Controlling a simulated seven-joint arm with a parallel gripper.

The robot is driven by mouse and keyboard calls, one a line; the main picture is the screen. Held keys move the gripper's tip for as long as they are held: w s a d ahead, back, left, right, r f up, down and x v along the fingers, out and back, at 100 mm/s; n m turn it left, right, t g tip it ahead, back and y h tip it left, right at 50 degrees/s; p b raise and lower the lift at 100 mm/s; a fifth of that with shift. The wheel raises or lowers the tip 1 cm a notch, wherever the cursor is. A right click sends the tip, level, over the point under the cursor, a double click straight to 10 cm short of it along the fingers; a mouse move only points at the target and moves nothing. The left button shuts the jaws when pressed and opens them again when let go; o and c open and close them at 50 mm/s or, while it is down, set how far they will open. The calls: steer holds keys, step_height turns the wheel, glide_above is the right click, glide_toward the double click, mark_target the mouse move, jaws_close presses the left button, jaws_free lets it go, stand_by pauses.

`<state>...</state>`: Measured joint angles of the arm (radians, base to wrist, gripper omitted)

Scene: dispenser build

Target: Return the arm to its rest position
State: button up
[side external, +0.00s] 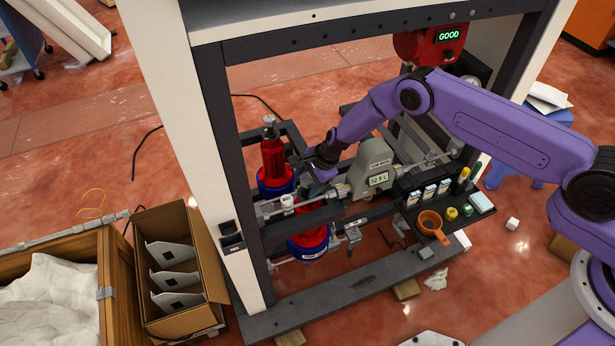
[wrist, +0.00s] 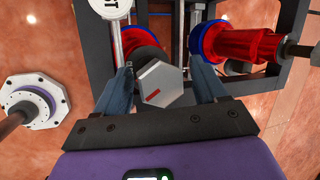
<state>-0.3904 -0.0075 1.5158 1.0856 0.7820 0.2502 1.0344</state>
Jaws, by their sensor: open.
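My purple arm reaches in from the right, through the dark frame of the dispenser (side external: 222,130). My gripper (side external: 318,172) is at the middle of the frame, just right of the upper red cylinder (side external: 272,157) with its blue collar. In the wrist view my gripper (wrist: 162,70) has its two blue-grey fingers apart. A grey hexagonal cap (wrist: 160,84) with a red mark sits between the fingers. I cannot tell whether either finger touches it.
A grey meter (side external: 372,168) with a lit display stands right of my gripper. An open carton (side external: 205,252) stands at the left.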

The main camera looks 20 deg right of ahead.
steer(key=shift+m+t, duration=0.3)
steer(key=shift+m, duration=0.6)
steer(key=shift+c, duration=0.3)
steer(key=c, duration=0.9)
steer(key=shift+n+g, duration=0.5)
steer(key=shift+n, duration=1.2)
steer(key=shift+c, duration=0.2)
steer(key=shift+w+n+g+y, duration=0.1)
steer(key=shift+n+g+y, duration=0.3)
steer(key=shift+n, duration=0.5)
steer(key=shift+n+g, duration=0.3)
steer(key=shift+n, duration=0.6)
